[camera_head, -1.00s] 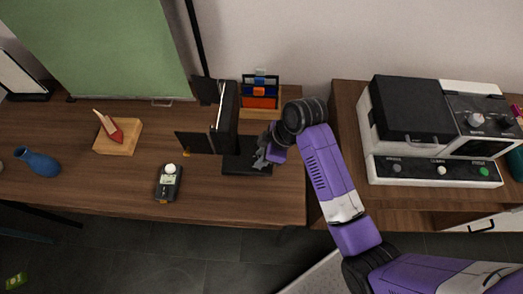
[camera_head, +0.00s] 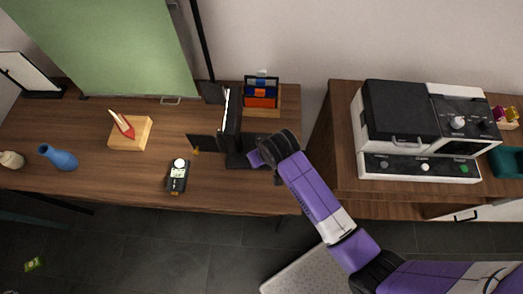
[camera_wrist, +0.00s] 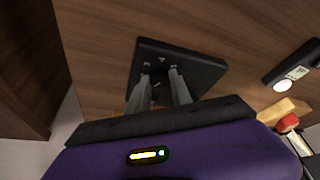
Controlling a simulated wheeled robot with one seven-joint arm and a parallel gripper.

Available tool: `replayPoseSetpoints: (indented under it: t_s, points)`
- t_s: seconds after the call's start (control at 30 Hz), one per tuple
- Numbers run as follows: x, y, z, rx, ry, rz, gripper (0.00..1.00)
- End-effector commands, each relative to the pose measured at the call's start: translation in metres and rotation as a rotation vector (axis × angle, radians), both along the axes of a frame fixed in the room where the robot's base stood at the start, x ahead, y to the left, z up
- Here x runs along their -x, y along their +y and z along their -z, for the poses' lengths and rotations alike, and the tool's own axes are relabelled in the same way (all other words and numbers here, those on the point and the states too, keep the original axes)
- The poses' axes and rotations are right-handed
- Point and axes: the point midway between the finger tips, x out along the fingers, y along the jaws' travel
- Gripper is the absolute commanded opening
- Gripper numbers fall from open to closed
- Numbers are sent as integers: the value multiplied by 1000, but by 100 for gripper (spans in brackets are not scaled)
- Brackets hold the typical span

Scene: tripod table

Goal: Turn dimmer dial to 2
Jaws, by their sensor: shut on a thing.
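The black studio lamp (camera_head: 230,122) stands on the wooden table, with its flat black base (camera_head: 238,160) close to my gripper. In the wrist view the base (camera_wrist: 200,68) lies in front of my fingers, with small pale marks around the dial, too small to read for sure. My gripper (camera_wrist: 160,84) points down at the base, its two grey fingers close together around the small dimmer dial (camera_wrist: 156,84), which is mostly hidden between them. In the head view my purple wrist covers the fingertips. The dial's exact setting cannot be told.
An organizer (camera_head: 262,96) is behind the lamp. A black and white machine (camera_head: 410,125) stands on the right cabinet.

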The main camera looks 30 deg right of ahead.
Motion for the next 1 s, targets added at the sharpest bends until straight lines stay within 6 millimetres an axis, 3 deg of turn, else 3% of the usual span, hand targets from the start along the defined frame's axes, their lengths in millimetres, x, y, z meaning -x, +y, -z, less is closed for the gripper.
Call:
replayPoseSetpoints:
  t_s: [0.5,1.0]
  points:
    - [-2,4,-1,-2,-3,341,0]
    - [-2,3,-1,-2,-3,410,0]
